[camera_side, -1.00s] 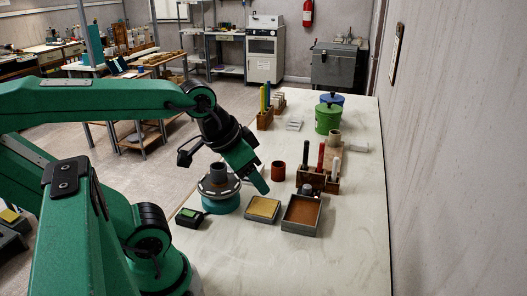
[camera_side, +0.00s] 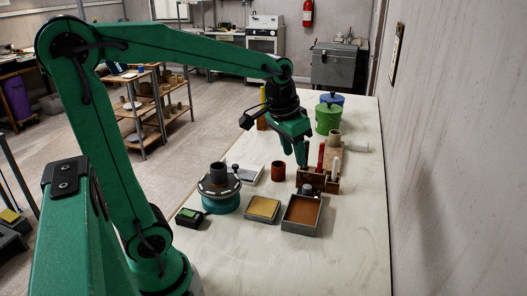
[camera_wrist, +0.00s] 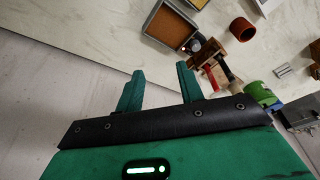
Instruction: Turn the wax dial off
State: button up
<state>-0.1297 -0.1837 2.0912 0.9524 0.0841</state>
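A grey square pan with brown contents (camera_side: 303,213) sits on the table; it also shows in the wrist view (camera_wrist: 172,22). A small dark round knob (camera_side: 307,189) is at its far edge, near the wooden rack, and shows as a small round piece in the wrist view (camera_wrist: 186,45). I cannot tell its setting, or for certain that it is the wax dial. My gripper (camera_side: 296,155) points down above and behind the pan, beside the tool rack. In the wrist view its two fingers (camera_wrist: 159,80) are apart with nothing between them.
A wooden rack (camera_side: 331,184) with upright tools stands close to the gripper. A reddish cup (camera_side: 278,171), a yellow-filled tray (camera_side: 263,208) and a teal turntable (camera_side: 222,204) are to the left. A green can (camera_side: 327,119) stands behind. The table's right front is clear.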

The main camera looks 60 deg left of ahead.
jog(key=w+a+f+g, duration=0.2)
jog(key=w+a+f, duration=0.35)
jog(key=w, duration=0.35)
jog(key=g, duration=0.1)
send_near(308, 187)
jog(key=shift+d+f+n, duration=0.2)
jog(key=shift+d+n, duration=0.05)
jog(key=shift+n, duration=0.05)
jog(key=shift+w+a+f, duration=0.15)
jog(key=shift+a+f, duration=0.05)
jog(key=shift+f, duration=0.2)
jog(key=shift+a+f, duration=0.15)
jog(key=shift+f, duration=1.8)
jog(key=shift+a+f, duration=0.1)
jog(key=shift+f, duration=1.85)
jog(key=shift+c, duration=0.5)
jog(key=shift+d, duration=0.1)
jog(key=c, duration=0.6)
